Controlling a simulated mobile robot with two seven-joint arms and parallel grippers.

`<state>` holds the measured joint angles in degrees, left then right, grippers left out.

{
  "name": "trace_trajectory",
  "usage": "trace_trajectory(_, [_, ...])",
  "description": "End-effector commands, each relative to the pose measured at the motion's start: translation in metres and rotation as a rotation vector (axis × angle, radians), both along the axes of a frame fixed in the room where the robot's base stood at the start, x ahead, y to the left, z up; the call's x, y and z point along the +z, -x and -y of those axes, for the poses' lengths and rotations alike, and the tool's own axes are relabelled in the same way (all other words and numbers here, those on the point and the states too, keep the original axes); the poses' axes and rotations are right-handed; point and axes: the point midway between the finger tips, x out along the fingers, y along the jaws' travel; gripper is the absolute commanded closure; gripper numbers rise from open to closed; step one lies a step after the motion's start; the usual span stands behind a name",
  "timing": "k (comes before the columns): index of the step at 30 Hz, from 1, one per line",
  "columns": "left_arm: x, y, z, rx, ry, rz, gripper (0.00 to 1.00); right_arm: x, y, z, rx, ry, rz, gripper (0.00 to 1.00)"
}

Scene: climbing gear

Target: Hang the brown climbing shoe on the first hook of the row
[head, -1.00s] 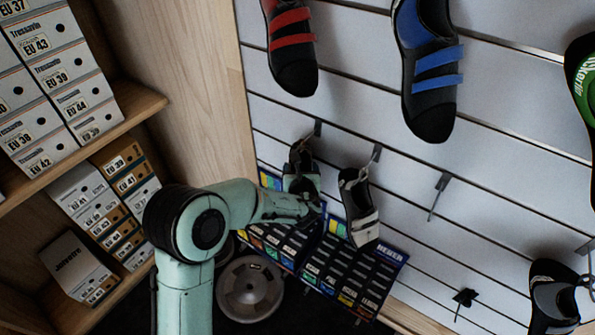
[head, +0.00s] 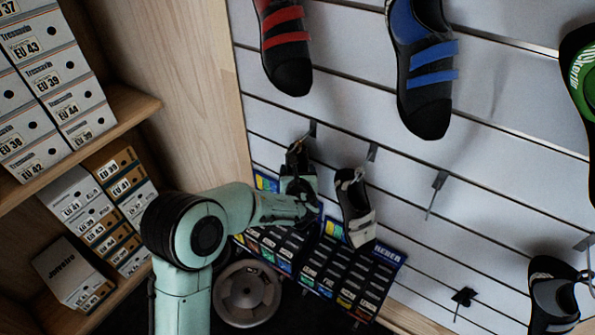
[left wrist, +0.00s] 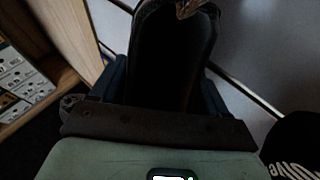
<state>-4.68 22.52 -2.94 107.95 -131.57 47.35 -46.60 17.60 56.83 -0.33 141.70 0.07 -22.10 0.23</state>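A dark shoe (head: 297,160), its brown not clear in this light, is upright just below the leftmost hook (head: 313,129) of the lower row. My left gripper (head: 300,186) is at this shoe, low against the slatted wall. In the left wrist view the shoe's dark opening (left wrist: 172,60) faces the camera, with gripper fingers close on both sides. A small loop (left wrist: 187,8) shows at its top edge. Whether the loop is over the hook, I cannot tell. The shoe's lower part is hidden by my gripper. My right gripper is not in view.
A black-and-white shoe (head: 354,208) hangs on the hook to the right, close to my gripper. Further right is an empty hook (head: 436,190). A display rack (head: 330,275) stands below. Shoe boxes (head: 105,205) fill shelves at left. Larger shoes hang above.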

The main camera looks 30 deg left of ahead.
Motion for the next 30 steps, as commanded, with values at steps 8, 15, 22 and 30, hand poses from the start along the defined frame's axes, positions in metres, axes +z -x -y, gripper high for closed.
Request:
trace_trajectory(8, [0.0, 0.0, 0.0, 0.0, 0.001, -0.001, 0.0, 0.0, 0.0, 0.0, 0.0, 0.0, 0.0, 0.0])
trace_trajectory(15, [0.008, 0.016, 0.011, -0.004, 0.001, 0.001, 0.0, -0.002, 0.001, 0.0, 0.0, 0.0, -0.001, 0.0])
trace_trajectory(22, [0.029, 0.057, 0.035, -0.003, 0.002, 0.003, 0.0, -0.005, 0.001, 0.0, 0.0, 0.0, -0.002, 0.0])
trace_trajectory(30, [0.047, 0.096, 0.058, -0.001, 0.0, 0.003, 0.0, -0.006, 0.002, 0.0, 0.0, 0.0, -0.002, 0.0])
